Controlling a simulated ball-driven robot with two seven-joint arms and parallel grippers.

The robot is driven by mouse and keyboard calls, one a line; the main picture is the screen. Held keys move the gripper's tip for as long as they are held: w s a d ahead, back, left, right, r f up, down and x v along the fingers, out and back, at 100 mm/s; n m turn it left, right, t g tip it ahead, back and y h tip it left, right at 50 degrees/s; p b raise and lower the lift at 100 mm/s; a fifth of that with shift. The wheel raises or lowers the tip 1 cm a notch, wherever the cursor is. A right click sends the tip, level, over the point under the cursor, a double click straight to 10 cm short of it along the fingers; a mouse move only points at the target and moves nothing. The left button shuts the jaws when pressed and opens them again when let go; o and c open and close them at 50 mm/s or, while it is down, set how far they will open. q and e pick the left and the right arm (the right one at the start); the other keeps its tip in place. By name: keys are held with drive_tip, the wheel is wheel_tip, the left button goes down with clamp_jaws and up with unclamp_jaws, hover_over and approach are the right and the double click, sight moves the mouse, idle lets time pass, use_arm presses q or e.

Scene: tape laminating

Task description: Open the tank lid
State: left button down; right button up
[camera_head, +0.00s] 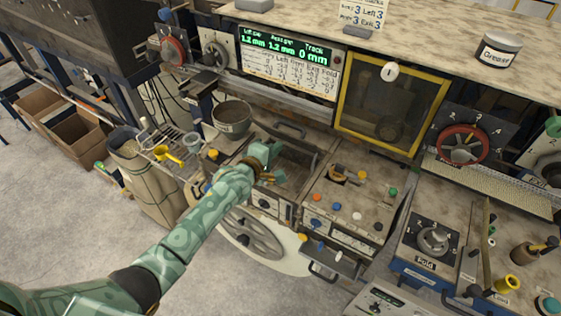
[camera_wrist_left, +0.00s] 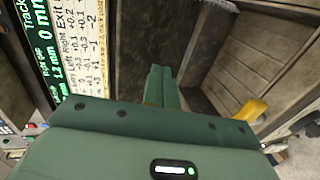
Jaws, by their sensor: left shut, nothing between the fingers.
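The tank (camera_head: 312,163) is a box-like bay in the bench left of the button panel. Its inside shows as an open, dark, grey-brown cavity in the head view, and slatted inner walls (camera_wrist_left: 270,60) show in the wrist view. A metal bar handle (camera_head: 289,130) stands at its back edge; I cannot clearly make out the lid panel. My left gripper (camera_head: 275,177) is at the tank's left side, over or at the opening. In the wrist view its green fingers (camera_wrist_left: 161,85) are together with nothing between them. My right gripper is out of view.
A button panel (camera_head: 350,200) is to the right. The display board (camera_head: 287,63) and yellow-framed window (camera_head: 390,105) rise behind. A large spoked wheel (camera_head: 250,235) is below.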

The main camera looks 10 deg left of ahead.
sight(291, 127)
use_arm(q)
drive_tip(key=shift+w+d+r+b, duration=0.1)
drive_tip(key=shift+w+d+b, duration=0.25)
drive_tip(key=shift+w, duration=0.4)
drive_tip(key=shift+w+d+b, duration=0.2)
drive_tip(key=shift+w+b, duration=0.3)
drive_tip(key=shift+w, duration=0.2)
drive_tip(key=shift+w+d+r+b, duration=0.1)
drive_tip(key=shift+w+d+b, duration=0.25)
drive_tip(key=shift+w, duration=0.4)
drive_tip(key=shift+w+d+b, duration=0.3)
drive_tip(key=shift+w+b, duration=0.5)
drive_tip(key=shift+w, duration=0.2)
drive_tip(key=shift+w+d+b, duration=0.3)
drive_tip(key=shift+w+b, duration=0.5)
drive_tip(key=shift+w, duration=0.15)
drive_tip(key=shift+s+r+p, duration=0.15)
drive_tip(key=shift+r+p, duration=0.1)
drive_tip(key=shift+p, duration=0.3)
drive_tip(key=p+v, duration=0.4)
drive_tip(key=f+p+v, duration=0.1)
drive_tip(key=p+v, duration=0.3)
drive_tip(key=v, duration=0.1)
drive_tip(key=p+v, duration=0.4)
drive_tip(key=v, duration=0.1)
drive_tip(key=shift+s+a+f, duration=0.1)
drive_tip(key=shift+f, duration=0.15)
drive_tip(key=shift+s+a+f+p, duration=0.1)
drive_tip(key=shift+s+p, duration=0.3)
drive_tip(key=shift+s, duration=0.05)
